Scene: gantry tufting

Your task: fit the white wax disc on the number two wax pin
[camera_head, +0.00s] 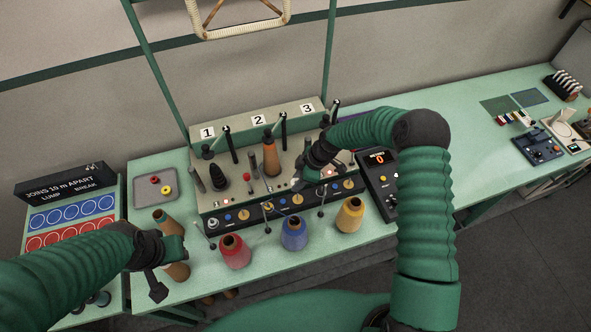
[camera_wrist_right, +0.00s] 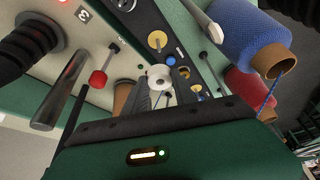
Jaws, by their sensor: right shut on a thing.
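The white wax disc (camera_wrist_right: 159,74) sits between the fingertips of my right gripper (camera_wrist_right: 161,86) in the right wrist view. In the head view my right gripper (camera_head: 300,182) is low over the front of the machine, right of the orange cone under label 2 (camera_head: 258,120). The disc is held clear of the gold discs on the front strip. I cannot clearly pick out the number two wax pin; the station's front is partly hidden by the gripper. My left gripper (camera_head: 166,268) is at a brown cone (camera_head: 163,223) at the front left; its finger gap is unclear.
Red (camera_head: 235,252), blue (camera_head: 294,233) and yellow (camera_head: 349,215) cones stand along the table front.

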